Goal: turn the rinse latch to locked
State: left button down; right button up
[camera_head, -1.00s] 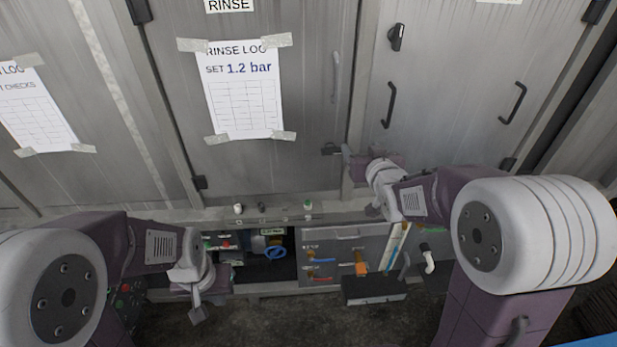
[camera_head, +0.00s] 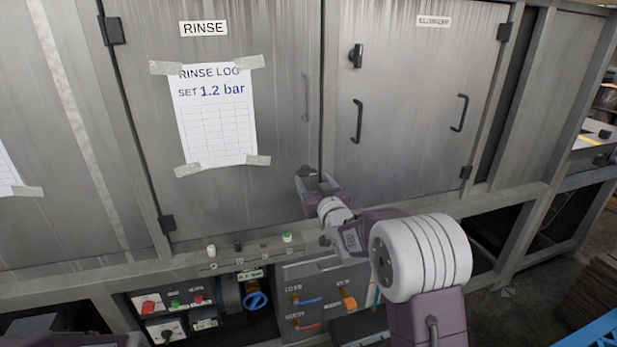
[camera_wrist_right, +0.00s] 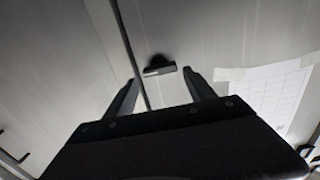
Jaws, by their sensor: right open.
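The rinse latch (camera_head: 309,171) is a small dark handle at the lower right edge of the grey RINSE door (camera_head: 240,130). In the right wrist view the latch (camera_wrist_right: 159,67) lies roughly crosswise near the door seam. My right gripper (camera_head: 316,183) is at the latch and partly covers it. In the wrist view its two fingers (camera_wrist_right: 162,80) are spread apart, with the latch between and just beyond their tips. I see no clear contact, and nothing is held. My left gripper is out of view.
The neighbouring door has a dark latch (camera_head: 356,56) and black pull handles (camera_head: 357,121). A taped rinse log sheet (camera_head: 214,115) hangs on the RINSE door. Below, a ledge carries small knobs (camera_head: 287,237), above a recess with a blue valve wheel (camera_head: 257,300).

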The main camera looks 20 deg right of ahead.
aim_at(307, 175)
jog(key=shift+w+a, duration=0.1)
jog(key=shift+w, duration=2.05)
jog(key=c, duration=1.1)
jog(key=n+b, duration=0.2)
jog(key=n, duration=0.1)
jog(key=shift+f+n+b, duration=0.15)
jog(key=shift+n+b, duration=0.15)
jog(key=shift+b, duration=0.1)
jog(key=n+b, duration=0.4)
jog(key=n, duration=0.1)
jog(key=shift+a+f, duration=0.1)
jog(key=n+b, duration=0.4)
jog(key=n, duration=0.1)
jog(key=shift+f+n, duration=0.1)
jog(key=shift+n, duration=0.3)
jog(key=shift+n+b, duration=1.6)
jog(key=shift+n, duration=0.1)
